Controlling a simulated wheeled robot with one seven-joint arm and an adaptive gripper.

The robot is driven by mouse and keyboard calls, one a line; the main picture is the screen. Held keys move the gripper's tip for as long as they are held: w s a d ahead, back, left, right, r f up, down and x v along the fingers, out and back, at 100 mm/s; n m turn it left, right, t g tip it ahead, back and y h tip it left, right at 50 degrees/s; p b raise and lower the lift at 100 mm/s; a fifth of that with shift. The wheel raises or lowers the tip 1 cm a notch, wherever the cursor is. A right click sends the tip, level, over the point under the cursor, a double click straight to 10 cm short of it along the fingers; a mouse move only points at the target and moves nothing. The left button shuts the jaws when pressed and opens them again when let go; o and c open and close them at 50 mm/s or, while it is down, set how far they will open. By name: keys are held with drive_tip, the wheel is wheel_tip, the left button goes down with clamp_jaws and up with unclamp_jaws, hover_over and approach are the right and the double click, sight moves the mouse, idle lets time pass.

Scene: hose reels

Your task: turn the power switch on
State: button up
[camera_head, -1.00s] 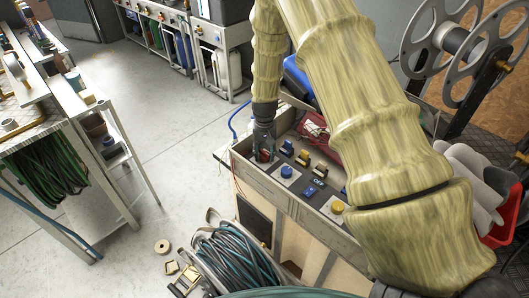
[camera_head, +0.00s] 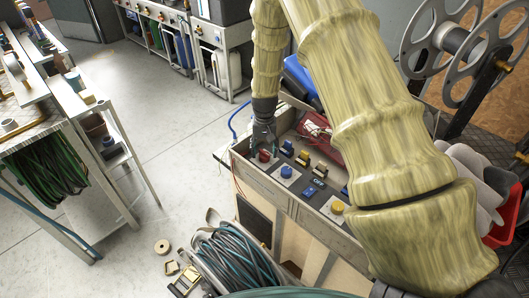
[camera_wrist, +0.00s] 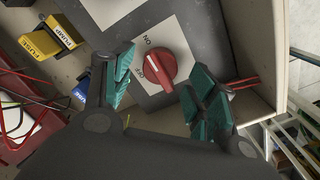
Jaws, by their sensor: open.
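The red rotary knob (camera_wrist: 153,69) sits on a white plate with the words ON and OFF printed beside it, on a dark grey panel. Its narrow grip lies aslant, with a pale mark on it; I cannot tell for sure which word it points at. In the head view the knob (camera_head: 264,156) is at the near left corner of the panel. My gripper (camera_wrist: 158,78) is open above the knob, with one green-padded finger on each side of it and gaps between. In the head view my gripper (camera_head: 263,138) hangs just over the knob.
A yellow fuse and pump block (camera_wrist: 50,38) stands left of the knob in the wrist view. Red wires run at both sides.

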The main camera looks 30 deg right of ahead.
sight(265, 152)
wheel_tip(265, 152, up, 10)
drive_tip(key=shift+r, duration=0.15)
idle(0.3)
idle(0.4)
